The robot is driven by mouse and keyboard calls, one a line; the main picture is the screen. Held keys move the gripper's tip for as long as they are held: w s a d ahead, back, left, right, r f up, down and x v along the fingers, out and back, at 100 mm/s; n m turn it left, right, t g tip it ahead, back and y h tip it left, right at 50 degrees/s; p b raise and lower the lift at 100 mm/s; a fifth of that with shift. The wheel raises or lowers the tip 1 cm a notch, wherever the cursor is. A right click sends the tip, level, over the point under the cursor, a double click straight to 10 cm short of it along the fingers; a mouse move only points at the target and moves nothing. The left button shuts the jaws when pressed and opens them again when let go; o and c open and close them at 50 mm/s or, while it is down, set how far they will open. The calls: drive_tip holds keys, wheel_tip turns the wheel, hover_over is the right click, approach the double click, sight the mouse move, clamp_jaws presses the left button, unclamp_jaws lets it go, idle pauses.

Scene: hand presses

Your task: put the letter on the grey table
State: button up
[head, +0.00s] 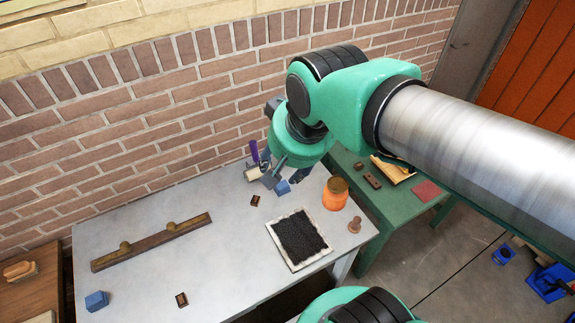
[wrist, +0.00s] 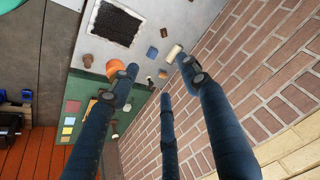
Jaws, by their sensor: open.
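The grey table (head: 150,245) stands against the brick wall; part of it shows in the wrist view (wrist: 150,15). Two small dark blocks with pale marks lie on it, one near the middle (head: 256,200) and one at the front (head: 181,299). They look like type, but I cannot read them. A tan folded sheet (head: 393,170) lies on the green table, partly behind my arm. I cannot tell which is the letter. My gripper (head: 278,182) is at the grey table's back right, near a blue block (head: 283,187) and a purple-handled roller (head: 253,173). Its fingers (wrist: 160,78) are apart, with nothing seen between them.
An orange jar (head: 335,193), a wooden stamp (head: 354,225) and a black tray with a pale rim (head: 272,237) stand at the right of the grey table. A long wooden bar (head: 150,243) lies at left. The green table (head: 385,225) adjoins at right. The brick wall (head: 130,120) is close behind.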

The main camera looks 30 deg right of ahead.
drive_tip(key=s+n, duration=0.3)
drive_tip(key=s, duration=0.1)
drive_tip(key=shift+s+r+t, duration=0.1)
drive_tip(key=shift+r+t, duration=0.2)
drive_tip(key=shift+r, duration=0.1)
drive_tip(key=shift+f+b, duration=2.1)
